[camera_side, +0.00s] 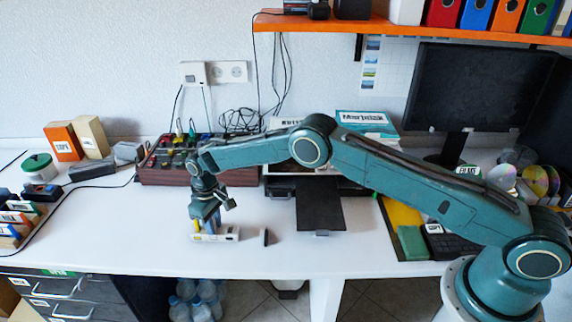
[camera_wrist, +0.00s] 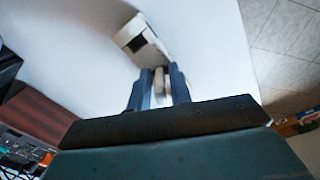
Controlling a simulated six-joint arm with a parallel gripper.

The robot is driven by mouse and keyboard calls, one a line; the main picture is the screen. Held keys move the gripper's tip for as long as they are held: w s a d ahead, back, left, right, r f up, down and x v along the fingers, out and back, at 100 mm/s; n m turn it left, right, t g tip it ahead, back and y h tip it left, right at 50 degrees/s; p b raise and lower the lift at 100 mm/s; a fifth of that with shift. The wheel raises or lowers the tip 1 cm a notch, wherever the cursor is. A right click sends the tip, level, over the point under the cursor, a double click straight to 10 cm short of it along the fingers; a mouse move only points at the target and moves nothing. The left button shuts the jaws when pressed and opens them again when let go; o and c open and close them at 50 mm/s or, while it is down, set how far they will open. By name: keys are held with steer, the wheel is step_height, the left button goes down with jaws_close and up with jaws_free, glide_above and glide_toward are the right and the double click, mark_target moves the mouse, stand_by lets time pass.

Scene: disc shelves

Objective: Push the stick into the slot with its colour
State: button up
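A small white block (camera_side: 228,236) lies on the white desk below my gripper. In the wrist view the block (camera_wrist: 140,34) is just beyond the fingertips, with a dark opening on its face. A small yellow stick (camera_side: 197,227) shows at the block's left end, below my gripper (camera_side: 200,217). In the wrist view my gripper (camera_wrist: 159,78) has its two fingers close on either side of a narrow stick, which looks pale tan there. I cannot tell whether the stick is inside a slot. The slot colours are too small to read.
A small dark upright piece (camera_side: 266,237) stands right of the block. A brown box of coloured items (camera_side: 165,176) is behind my gripper, and a black flat device (camera_side: 320,207) is to the right.

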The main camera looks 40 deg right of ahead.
steer(key=shift+o, duration=0.4)
steer(key=shift+w+r, duration=0.1)
steer(key=shift+r, duration=0.2)
steer(key=shift+r, duration=0.5)
step_height(320, 180, up, 11)
stand_by(0.4)
steer(key=s+d+r+m+t, duration=0.1)
steer(key=s+d+r, duration=0.2)
steer(key=r, duration=0.4)
steer(key=s+d+r, duration=0.2)
steer(key=d+r, duration=0.1)
steer(key=r, duration=0.5)
steer(key=s+d+r+m+t, duration=0.1)
steer(key=s+d+r, duration=0.2)
steer(key=s+r, duration=0.25)
steer(key=s+d+r+t, duration=0.1)
steer(key=s+d+r, duration=0.2)
steer(key=s+r, duration=0.3)
steer(key=s+d+f+m+t, duration=0.1)
steer(key=s+d+f, duration=0.1)
steer(key=s, duration=1.1)
steer(key=s+d+f+m+t, duration=0.1)
steer(key=s+d, duration=0.4)
steer(key=s, duration=0.9)
steer(key=shift+f+m+t, duration=0.3)
steer(key=shift+f, duration=0.05)
